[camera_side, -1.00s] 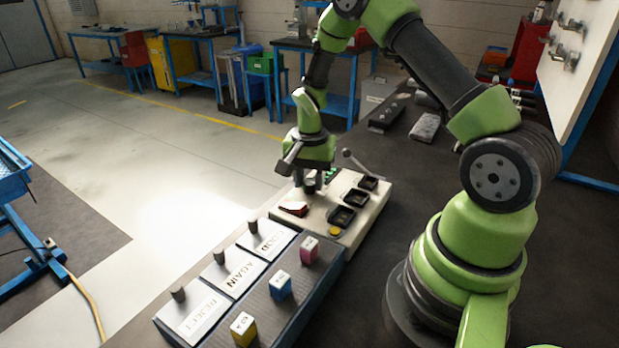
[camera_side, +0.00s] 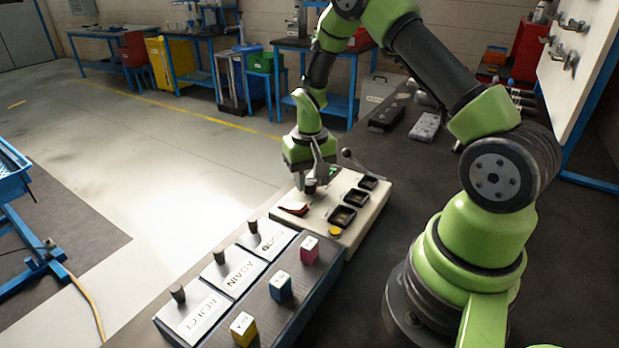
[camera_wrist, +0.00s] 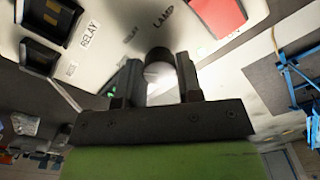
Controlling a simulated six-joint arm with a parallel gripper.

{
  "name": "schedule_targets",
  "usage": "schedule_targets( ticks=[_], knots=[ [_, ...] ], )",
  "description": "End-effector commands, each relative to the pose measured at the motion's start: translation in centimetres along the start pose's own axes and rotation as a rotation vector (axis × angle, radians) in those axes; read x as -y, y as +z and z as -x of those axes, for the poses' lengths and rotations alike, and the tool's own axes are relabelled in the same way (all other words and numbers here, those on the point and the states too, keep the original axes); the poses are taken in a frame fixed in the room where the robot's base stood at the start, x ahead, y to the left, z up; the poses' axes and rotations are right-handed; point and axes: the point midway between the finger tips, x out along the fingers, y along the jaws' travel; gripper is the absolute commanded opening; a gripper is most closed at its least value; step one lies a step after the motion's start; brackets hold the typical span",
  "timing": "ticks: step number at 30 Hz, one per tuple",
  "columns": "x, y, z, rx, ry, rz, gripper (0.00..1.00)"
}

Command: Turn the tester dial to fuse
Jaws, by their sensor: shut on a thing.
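The tester (camera_side: 340,236) is a cream box on the dark bench, with dark square sockets, a red rocker, a yellow button and a small green display. My gripper (camera_side: 313,184) is over its far-left part, with its fingers down at the panel. In the wrist view my gripper (camera_wrist: 160,85) is shut on the dark round dial (camera_wrist: 160,62), one finger on each side. Labels LAMP and RELAY show near the dial. A third faint label lies between them and is hard to read. The fuse label and the dial's pointer cannot be made out.
A sorting board with GOOD, AGAIN and reject plates (camera_side: 234,268) adjoins the tester in front, with pink (camera_side: 309,250), blue (camera_side: 281,286) and yellow (camera_side: 243,328) blocks. A lever with a ball knob (camera_side: 349,155) stands close behind my gripper.

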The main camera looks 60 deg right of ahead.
Motion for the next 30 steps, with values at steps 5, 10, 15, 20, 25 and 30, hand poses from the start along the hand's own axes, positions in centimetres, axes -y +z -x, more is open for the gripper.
schedule_targets(
  ticks=[5,10,15,20,25,30],
  knots=[
    [0.02,-0.12,0.08,-0.005,-0.001,0.113,0.1],
    [0.02,-0.13,0.09,-0.005,-0.001,0.187,0.1],
    [0.02,-0.13,0.09,-0.005,-0.001,0.228,0.1],
    [0.03,-0.14,0.1,-0.006,-0.001,0.242,0.1],
    [0.03,-0.15,0.1,-0.006,-0.001,0.243,0.1],
    [0.03,-0.16,0.11,-0.006,-0.001,0.242,0.36]
  ],
)
